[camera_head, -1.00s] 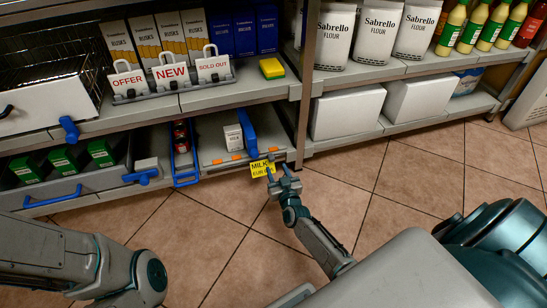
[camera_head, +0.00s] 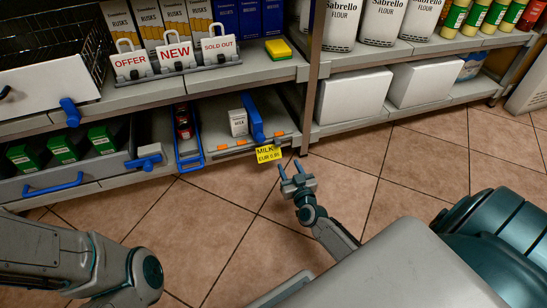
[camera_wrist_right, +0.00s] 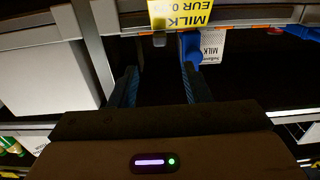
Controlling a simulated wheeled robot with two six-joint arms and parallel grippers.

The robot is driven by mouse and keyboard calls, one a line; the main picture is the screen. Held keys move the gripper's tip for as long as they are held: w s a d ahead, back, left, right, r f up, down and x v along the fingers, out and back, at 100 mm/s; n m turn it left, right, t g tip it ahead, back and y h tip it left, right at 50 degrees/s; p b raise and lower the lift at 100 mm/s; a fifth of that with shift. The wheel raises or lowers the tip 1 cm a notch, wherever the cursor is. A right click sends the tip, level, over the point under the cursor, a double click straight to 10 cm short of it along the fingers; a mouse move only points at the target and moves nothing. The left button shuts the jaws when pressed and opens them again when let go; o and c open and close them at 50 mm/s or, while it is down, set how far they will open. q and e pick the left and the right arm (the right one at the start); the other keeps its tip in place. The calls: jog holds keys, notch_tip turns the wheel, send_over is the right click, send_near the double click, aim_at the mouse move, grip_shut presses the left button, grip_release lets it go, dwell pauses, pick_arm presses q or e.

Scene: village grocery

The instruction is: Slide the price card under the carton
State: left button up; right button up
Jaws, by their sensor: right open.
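The yellow price card (camera_head: 268,154), lettered MILK and EUR, is at the front edge of the lower shelf, right of the blue divider. It also shows upside down at the top of the right wrist view (camera_wrist_right: 180,13). The small white milk carton (camera_head: 238,122) stands upright on that shelf, behind and left of the card; the right wrist view shows it in part (camera_wrist_right: 212,47). My right gripper (camera_head: 291,168) is open and empty, in front of the card and apart from it. Its two fingers (camera_wrist_right: 160,78) point at the shelf. My left gripper is out of view.
A blue divider (camera_head: 252,117) stands right beside the carton. A shelf upright (camera_head: 311,85) is right of the card. The upper shelf holds sign clips (camera_head: 175,57) and a yellow sponge (camera_head: 278,49). The tiled floor (camera_head: 225,225) is clear.

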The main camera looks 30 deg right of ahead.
aim_at(279, 144)
jog(key=b+x, duration=0.4)
jog(key=x, duration=0.5)
jog(key=shift+w, duration=0.4)
jog(key=shift+w+d, duration=0.2)
jog(key=shift+w, duration=0.25)
